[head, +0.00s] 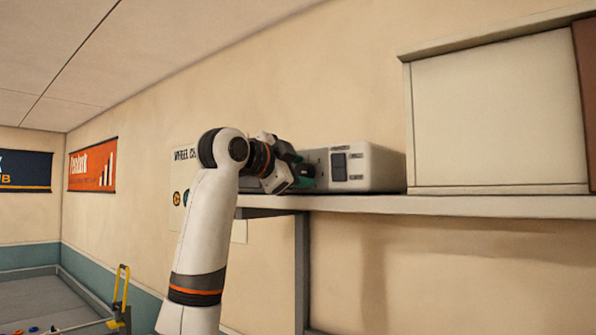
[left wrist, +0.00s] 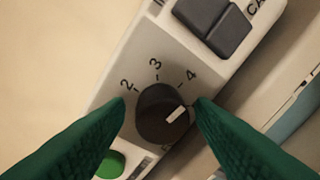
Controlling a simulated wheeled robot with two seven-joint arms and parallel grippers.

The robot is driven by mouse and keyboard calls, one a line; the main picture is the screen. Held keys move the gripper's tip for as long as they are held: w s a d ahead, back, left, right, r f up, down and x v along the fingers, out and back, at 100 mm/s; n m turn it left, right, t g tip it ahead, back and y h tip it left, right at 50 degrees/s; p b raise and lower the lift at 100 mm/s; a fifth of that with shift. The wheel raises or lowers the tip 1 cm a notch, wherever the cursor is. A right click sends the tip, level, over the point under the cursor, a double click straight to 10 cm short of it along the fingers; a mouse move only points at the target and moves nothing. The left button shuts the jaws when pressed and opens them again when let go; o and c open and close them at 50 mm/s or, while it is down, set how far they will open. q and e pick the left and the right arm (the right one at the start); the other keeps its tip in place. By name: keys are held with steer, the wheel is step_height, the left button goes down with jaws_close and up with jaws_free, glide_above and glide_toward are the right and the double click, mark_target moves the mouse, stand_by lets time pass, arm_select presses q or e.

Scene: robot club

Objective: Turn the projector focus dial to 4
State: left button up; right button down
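The projector (head: 375,168) is a pale box on the wall shelf. Its focus dial (left wrist: 155,122) is a dark round knob with a white pointer mark, with 2, 3 and 4 printed around it. The mark points right and slightly up, clockwise past the 4. My left gripper (head: 302,172) is at the projector's left end and hides the dial in the head view. In the left wrist view its green fingers (left wrist: 158,101) are apart, one on each side of the dial. A gap shows at the left finger; the right fingertip overlaps the knob's edge, contact unclear. My right gripper is out of view.
The shelf (head: 440,206) runs to the right, with a large pale panelled box (head: 500,115) beside the projector. Dark rocker buttons (left wrist: 213,25) and a green button (left wrist: 110,164) lie near the dial. A wall poster (head: 182,165) is behind my arm.

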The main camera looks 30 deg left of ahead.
arm_select(q)
steer(key=shift+o, duration=0.2)
steer(key=shift+s, duration=0.1)
steer(key=shift+s+b, duration=0.25)
steer(key=shift+b, duration=0.15)
steer(key=s+r+b, duration=0.1)
steer(key=s+b, duration=0.4)
steer(key=s, duration=0.6)
steer(key=shift+s+a, duration=0.15)
steer(key=shift+a, duration=0.2)
steer(key=shift+r, duration=0.1)
